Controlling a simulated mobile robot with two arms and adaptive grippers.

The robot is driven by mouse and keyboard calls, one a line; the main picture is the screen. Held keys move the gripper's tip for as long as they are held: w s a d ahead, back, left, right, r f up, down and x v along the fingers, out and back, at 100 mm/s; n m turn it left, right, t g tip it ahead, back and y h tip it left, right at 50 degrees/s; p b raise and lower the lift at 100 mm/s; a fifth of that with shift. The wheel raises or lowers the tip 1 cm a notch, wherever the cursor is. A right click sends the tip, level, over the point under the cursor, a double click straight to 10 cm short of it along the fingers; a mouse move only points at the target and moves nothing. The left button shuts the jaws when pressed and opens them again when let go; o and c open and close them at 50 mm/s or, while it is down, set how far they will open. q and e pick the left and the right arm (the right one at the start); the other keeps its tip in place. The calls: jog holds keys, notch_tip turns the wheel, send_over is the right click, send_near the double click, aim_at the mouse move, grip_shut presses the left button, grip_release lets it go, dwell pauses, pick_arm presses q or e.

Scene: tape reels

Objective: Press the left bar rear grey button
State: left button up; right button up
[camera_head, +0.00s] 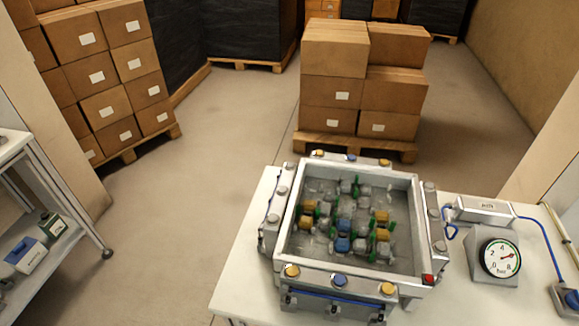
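A square grey box (418,225) stands on the white table, with a bar along each side. Its left bar carries several round grey buttons in a row: the rear grey button (291,165), a middle one (282,190) and a front one (273,218). They look alike, and I cannot tell whether any is pressed in. Inside the box lie several small reels in yellow, blue, grey and green. Neither of my grippers is in view.
The front bar has yellow and blue buttons (339,281); a red button (428,280) sits at the front right corner. A pressure gauge (500,258) and blue tubing are on the right of the white table (240,285).

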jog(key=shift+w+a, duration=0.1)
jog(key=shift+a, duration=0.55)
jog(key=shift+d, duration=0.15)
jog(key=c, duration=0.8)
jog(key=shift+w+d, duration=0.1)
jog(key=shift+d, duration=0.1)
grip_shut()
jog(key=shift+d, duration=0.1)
